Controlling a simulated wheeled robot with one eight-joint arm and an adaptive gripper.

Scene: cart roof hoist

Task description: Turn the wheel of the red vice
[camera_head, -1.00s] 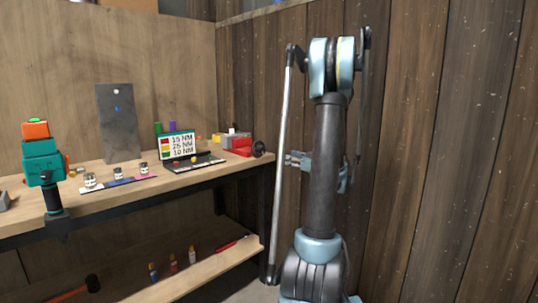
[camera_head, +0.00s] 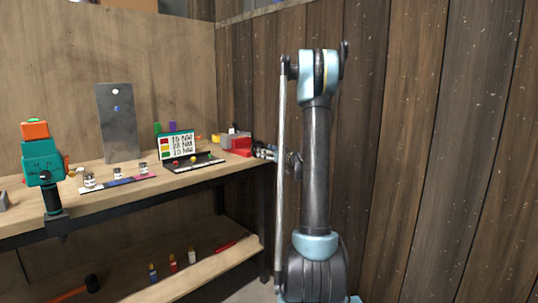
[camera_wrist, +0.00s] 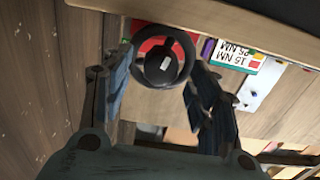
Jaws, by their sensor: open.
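The red vice (camera_head: 241,146) sits at the right end of the workbench in the head view. Its dark round wheel (camera_wrist: 166,60) shows in the wrist view as a black ring with a hub, in front of the vice's red body (camera_wrist: 150,44). My gripper (camera_head: 268,153) is at the wheel in the head view and hides most of it there. In the wrist view my gripper (camera_wrist: 158,76) is open, with one finger on each side of the wheel. I cannot tell whether the fingers touch the rim.
The workbench (camera_head: 120,185) carries a torque sign (camera_head: 177,146), small jars, a grey panel (camera_head: 117,122) and a teal-orange device (camera_head: 42,160). A plank wall (camera_head: 420,150) stands close behind my arm.

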